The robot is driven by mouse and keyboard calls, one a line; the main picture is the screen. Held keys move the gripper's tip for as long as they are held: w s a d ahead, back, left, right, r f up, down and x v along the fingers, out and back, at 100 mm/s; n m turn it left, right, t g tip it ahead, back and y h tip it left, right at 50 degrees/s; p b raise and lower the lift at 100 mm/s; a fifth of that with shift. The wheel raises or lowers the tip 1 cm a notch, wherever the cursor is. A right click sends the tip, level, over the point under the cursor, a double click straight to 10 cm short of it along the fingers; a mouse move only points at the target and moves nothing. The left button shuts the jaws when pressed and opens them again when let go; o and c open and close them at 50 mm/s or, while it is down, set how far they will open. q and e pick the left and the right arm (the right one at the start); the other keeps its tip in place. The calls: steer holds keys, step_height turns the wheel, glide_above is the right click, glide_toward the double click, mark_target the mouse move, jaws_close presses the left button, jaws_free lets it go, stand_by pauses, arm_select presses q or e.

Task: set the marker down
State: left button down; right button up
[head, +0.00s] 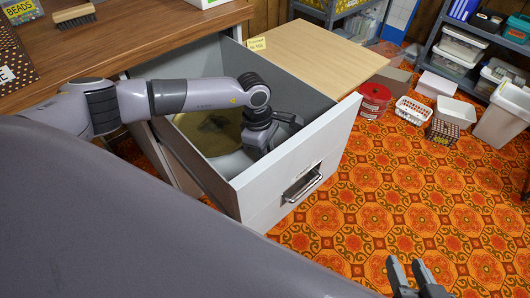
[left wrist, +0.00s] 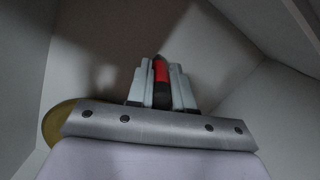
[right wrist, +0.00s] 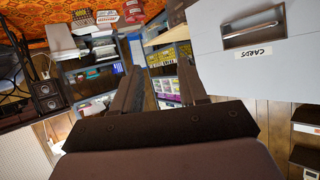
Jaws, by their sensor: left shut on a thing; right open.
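The marker (left wrist: 161,75) shows in the left wrist view as a red and black piece between my left fingers. My left gripper (left wrist: 160,88) is shut on it. In the head view my left gripper (head: 285,122) reaches down inside the open drawer (head: 318,150), close to its front panel; the marker is hidden there. A round brass-coloured thing (head: 212,128) lies in the drawer beside my left arm, and its edge (left wrist: 58,122) shows in the left wrist view. My right gripper (head: 408,270) is open and empty above the floor at the lower right; its spread fingers show in the right wrist view (right wrist: 168,85).
The drawer walls stand close around my left gripper. A wooden top (head: 310,55) lies behind the drawer. A brown desk (head: 130,40) with a brush (head: 74,14) is at the left. The patterned floor (head: 400,190) is clear.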

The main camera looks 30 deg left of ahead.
arm_select(q)
steer(key=shift+f, duration=0.2)
steer(key=c, duration=1)
jaws_free()
arm_select(e)
steer(key=shift+a+f, duration=0.1)
arm_select(q)
steer(key=shift+r, duration=0.1)
steer(key=shift+r, duration=0.2)
steer(key=shift+a+r+p, duration=0.3)
steer(key=shift+r+p, duration=0.2)
steer(key=shift+r, duration=1.45)
steer(key=shift+a+r+p, duration=0.3)
steer(key=shift+r+p, duration=0.15)
steer(key=shift+r, duration=1.5)
steer(key=shift+a+r+p, duration=0.3)
steer(key=shift+r+p, duration=0.2)
steer(key=shift+r, duration=1.45)
arm_select(e)
steer(key=shift+s+d+f+h, duration=0.1)
steer(key=shift+s+d+h, duration=0.2)
steer(key=shift+d, duration=0.3)
steer(key=shift+s+d+f+h, duration=0.1)
steer(key=shift+s+d+h, duration=0.15)
steer(key=shift+d, duration=0.3)
